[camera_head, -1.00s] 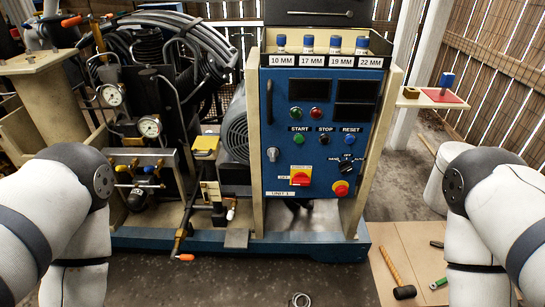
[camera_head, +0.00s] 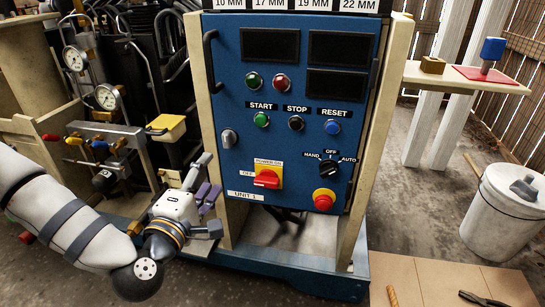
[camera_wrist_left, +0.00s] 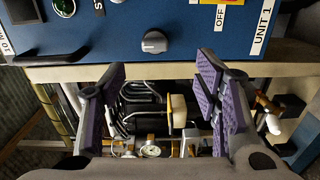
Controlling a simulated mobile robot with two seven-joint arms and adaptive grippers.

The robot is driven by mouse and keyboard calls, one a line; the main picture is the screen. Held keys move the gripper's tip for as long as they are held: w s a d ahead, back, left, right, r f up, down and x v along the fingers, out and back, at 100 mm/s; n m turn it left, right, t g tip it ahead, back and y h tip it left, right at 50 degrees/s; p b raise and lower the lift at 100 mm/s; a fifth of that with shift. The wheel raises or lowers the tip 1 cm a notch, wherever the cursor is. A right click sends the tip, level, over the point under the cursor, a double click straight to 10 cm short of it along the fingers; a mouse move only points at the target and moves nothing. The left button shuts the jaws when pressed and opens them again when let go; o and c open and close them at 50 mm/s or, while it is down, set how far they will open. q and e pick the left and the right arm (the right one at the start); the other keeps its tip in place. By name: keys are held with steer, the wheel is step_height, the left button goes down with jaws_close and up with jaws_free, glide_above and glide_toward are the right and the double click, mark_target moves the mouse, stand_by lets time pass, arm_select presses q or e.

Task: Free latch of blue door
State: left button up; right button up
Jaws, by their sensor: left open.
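The blue door (camera_head: 290,100) of the control cabinet is closed and carries buttons, dark displays and switches. Its latch, a small grey knob (camera_head: 229,138), sits at the door's left edge below the black handle (camera_head: 209,62). In the left wrist view the latch knob (camera_wrist_left: 154,41) shows near the top middle, ahead of the fingers. My left gripper (camera_head: 208,193) is open and empty, below and left of the latch in the head view, apart from it. In the left wrist view its purple-padded fingers (camera_wrist_left: 163,72) are spread wide. My right gripper is out of view.
A red power switch (camera_head: 267,179) and a red stop button (camera_head: 324,198) are on the lower door. Gauges (camera_head: 107,97) and piping crowd the left. A white bin (camera_head: 507,215) and a small shelf (camera_head: 451,75) are at the right.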

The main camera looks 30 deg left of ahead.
mark_target(225, 142)
arm_select(q)
steer(key=x, duration=0.4)
steer(key=b+x, duration=0.1)
steer(key=x, duration=0.7)
steer(key=shift+a+r, duration=0.4)
steer(key=c, duration=1.1)
